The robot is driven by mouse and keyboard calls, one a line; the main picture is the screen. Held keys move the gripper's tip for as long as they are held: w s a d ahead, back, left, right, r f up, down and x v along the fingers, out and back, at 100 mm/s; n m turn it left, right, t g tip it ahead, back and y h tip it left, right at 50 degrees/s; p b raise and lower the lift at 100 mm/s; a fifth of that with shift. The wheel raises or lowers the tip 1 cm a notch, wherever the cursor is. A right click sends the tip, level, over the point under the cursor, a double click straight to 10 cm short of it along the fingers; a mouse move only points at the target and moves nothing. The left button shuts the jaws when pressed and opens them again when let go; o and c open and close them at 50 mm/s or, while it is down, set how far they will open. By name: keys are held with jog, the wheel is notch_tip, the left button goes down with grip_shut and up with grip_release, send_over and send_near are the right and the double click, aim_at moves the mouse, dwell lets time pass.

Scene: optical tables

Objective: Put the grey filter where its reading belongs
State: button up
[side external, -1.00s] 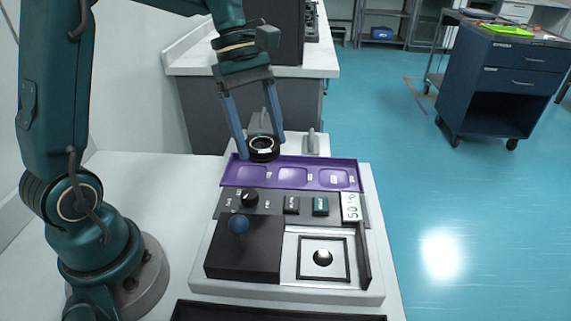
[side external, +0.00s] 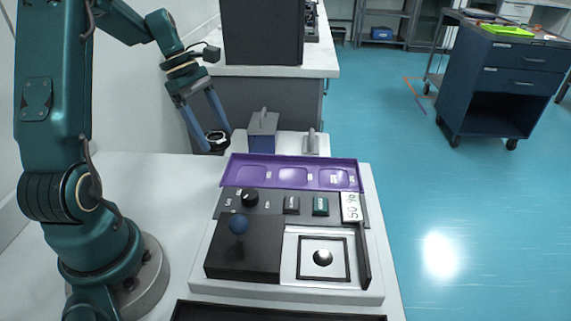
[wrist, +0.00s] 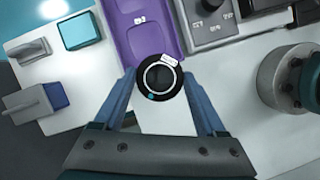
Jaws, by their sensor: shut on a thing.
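My gripper (side external: 216,147) is shut on the filter (side external: 217,139), a round black-rimmed ring. It holds the filter in the air, left of the far-left end of the purple tray (side external: 271,174). In the wrist view the filter (wrist: 160,77) sits between the fingertips; its centre looks grey, with a white label and a teal dot on the rim. The tray also shows in the wrist view (wrist: 123,42), just beyond the filter. The tray has a row of shallow recesses with small labels that I cannot read. A display card (side external: 351,208) shows digits I cannot read surely.
The white table left of the tray is clear.

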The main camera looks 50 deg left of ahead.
send_over(254, 177)
jog(key=a, duration=0.1)
jog(key=f, duration=0.4)
jog(key=shift+s+a, duration=0.2)
jog(key=shift+f, duration=2.05)
jog(key=shift+f, duration=0.15)
